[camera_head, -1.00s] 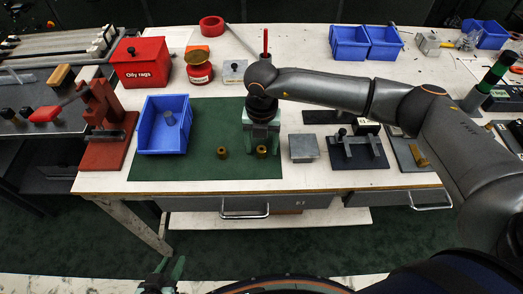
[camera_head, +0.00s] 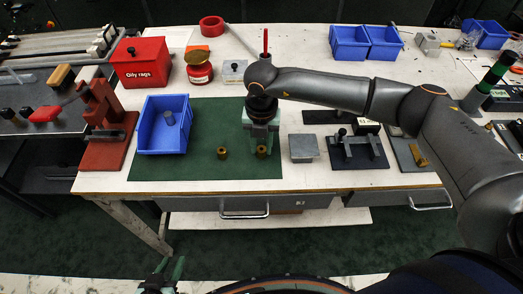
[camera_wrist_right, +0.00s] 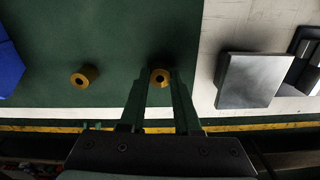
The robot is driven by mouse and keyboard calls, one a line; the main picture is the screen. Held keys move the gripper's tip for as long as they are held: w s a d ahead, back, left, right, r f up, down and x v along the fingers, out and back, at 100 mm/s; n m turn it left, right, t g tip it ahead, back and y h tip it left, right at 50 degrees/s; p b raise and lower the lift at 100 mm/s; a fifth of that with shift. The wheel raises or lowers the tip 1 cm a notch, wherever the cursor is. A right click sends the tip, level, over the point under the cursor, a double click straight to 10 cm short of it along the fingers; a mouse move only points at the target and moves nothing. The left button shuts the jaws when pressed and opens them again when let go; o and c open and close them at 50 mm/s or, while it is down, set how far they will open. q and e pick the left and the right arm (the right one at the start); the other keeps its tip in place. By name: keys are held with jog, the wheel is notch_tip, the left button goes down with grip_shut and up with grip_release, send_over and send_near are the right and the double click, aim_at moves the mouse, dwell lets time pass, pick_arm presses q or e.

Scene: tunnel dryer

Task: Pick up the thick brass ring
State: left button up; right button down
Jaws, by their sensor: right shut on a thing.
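Two brass rings stand on the green mat (camera_head: 200,118). One brass ring (camera_head: 222,153) is free, to the left; it also shows in the right wrist view (camera_wrist_right: 84,77). The other brass ring (camera_head: 262,151) is between the fingertips of my right gripper (camera_wrist_right: 159,80), which points down and is shut on it. This ring also shows in the wrist view (camera_wrist_right: 160,75), its hole facing the camera, its sides partly covered by the fingers. I cannot tell surely which ring is thicker. My left gripper (camera_head: 166,272) is low at the front, off the table, fingers apart and empty.
A blue bin (camera_head: 147,145) with a grey part inside stands left of the rings. A grey metal block (camera_head: 303,148) and a black fixture (camera_head: 357,155) stand to the right. A red press (camera_head: 101,125) is further left. The mat in front of the rings is clear.

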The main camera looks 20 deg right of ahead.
jog(key=shift+r, duration=0.15)
jog(key=shift+r, duration=0.65)
jog(key=s+a+r, duration=0.7)
jog(key=s+r, duration=0.4)
jog(key=s, duration=0.1)
jog(key=shift+r, duration=0.25)
jog(key=shift+a, duration=0.1)
